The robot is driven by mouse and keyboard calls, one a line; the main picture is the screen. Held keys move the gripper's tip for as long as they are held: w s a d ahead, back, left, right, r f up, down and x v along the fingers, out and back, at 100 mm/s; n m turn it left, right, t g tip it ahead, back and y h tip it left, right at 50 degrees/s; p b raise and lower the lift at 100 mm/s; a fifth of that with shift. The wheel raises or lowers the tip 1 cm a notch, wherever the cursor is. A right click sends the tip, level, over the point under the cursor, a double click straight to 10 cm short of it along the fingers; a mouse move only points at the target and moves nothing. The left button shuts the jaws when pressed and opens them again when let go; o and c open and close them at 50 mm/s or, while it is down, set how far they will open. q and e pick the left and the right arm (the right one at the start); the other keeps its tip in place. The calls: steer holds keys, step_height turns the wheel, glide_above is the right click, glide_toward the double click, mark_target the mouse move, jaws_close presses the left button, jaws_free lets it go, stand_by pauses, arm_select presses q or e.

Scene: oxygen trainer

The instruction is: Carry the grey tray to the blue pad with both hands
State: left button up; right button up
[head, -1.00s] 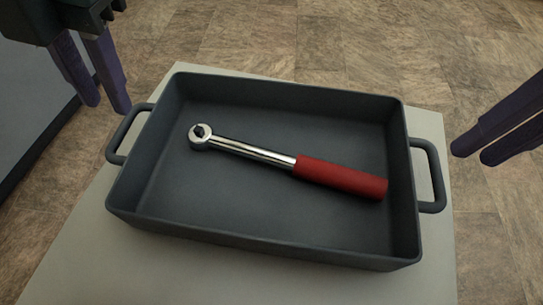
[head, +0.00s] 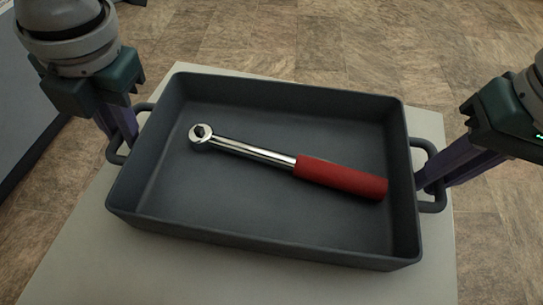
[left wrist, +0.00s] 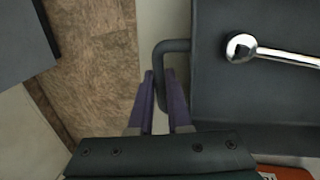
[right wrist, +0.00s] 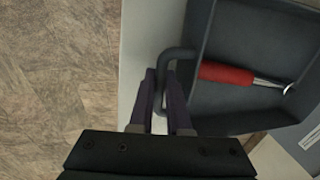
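The grey tray (head: 260,245) is a dark, shallow rectangular tray with a loop handle at each end, resting level on a pale tabletop. A ratchet wrench with a red grip (head: 340,177) lies in it. My left gripper (head: 124,140) is at the left handle (head: 117,150). In the left wrist view its fingers (left wrist: 159,80) stand on either side of the handle bar. My right gripper (head: 432,185) is at the right handle (head: 438,172). The right wrist view shows its fingers (right wrist: 161,78) straddling that bar. Whether either grips firmly is unclear. The blue pad is not in view.
The pale table (head: 70,270) extends a little beyond the tray on the near side. Brown tiled floor (head: 300,35) lies beyond it. A grey surface with a dark edge (head: 20,110) stands at the left, apart from the table.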

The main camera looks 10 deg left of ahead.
arm_select(q)
jaws_close()
arm_select(e)
jaws_close()
arm_select(q)
steer(key=shift+r, duration=0.2)
arm_select(e)
steer(key=shift+r, duration=0.2)
stand_by(0.6)
